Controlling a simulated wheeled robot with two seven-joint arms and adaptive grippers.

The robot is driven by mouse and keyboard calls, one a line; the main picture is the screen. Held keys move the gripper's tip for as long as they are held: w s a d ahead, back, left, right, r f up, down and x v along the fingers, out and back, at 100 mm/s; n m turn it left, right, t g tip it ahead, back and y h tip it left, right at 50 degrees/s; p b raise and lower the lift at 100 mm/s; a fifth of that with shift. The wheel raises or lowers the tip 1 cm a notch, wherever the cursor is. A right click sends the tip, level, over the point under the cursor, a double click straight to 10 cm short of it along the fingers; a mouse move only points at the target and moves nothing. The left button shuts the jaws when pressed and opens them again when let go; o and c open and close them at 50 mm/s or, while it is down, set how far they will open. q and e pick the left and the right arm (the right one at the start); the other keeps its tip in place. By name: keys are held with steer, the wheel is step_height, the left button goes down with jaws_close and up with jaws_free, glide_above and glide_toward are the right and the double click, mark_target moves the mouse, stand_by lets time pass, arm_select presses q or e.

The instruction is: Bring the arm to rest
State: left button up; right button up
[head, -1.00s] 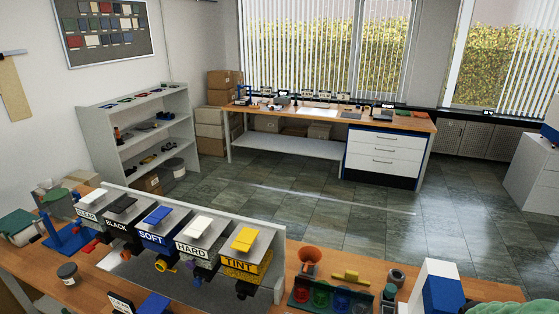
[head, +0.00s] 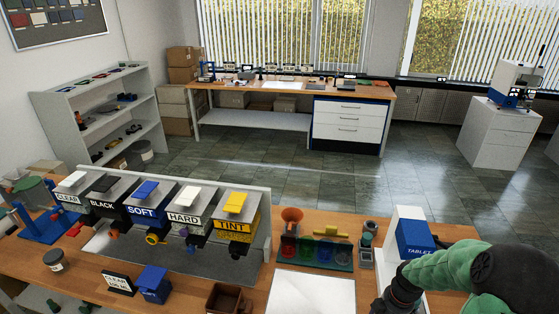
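My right arm (head: 450,275), green with a black joint, comes in at the bottom right of the head view. It bends down to a dark wrist part (head: 402,290) in front of the blue-and-white TABLET box (head: 414,238). The gripper on this arm is cut off below the picture edge, so its fingers do not show. My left arm and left gripper are not in the picture.
The near wooden bench (head: 190,292) carries a row of dispensers labelled CLEAR, BLACK, SOFT, HARD and TINT (head: 236,222). A rack of coloured cups (head: 315,250), an orange funnel (head: 291,219), a white panel (head: 312,290) and a brown box (head: 228,298) are beside them.

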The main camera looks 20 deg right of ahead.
steer(key=w+a+f+m+y, duration=0.1)
steer(key=w+a+f+m, duration=0.2)
steer(key=a+f, duration=0.45)
steer(key=w+a+f+m+y, duration=0.1)
steer(key=w+a+f+m, duration=0.25)
steer(key=a, duration=0.75)
steer(key=s+a+f+m+y, duration=0.1)
steer(key=s+a+f+m, duration=0.25)
steer(key=a, duration=0.55)
steer(key=s+a+f+m, duration=0.3)
steer(key=s+a+f, duration=0.15)
steer(key=a, duration=0.35)
steer(key=w+a+f+n+b, duration=0.1)
steer(key=w+f+b, duration=0.2)
steer(key=f+b, duration=1)
steer(key=shift+a+f+b, duration=0.15)
steer(key=shift+f+b, duration=0.2)
steer(key=shift+b, duration=0.45)
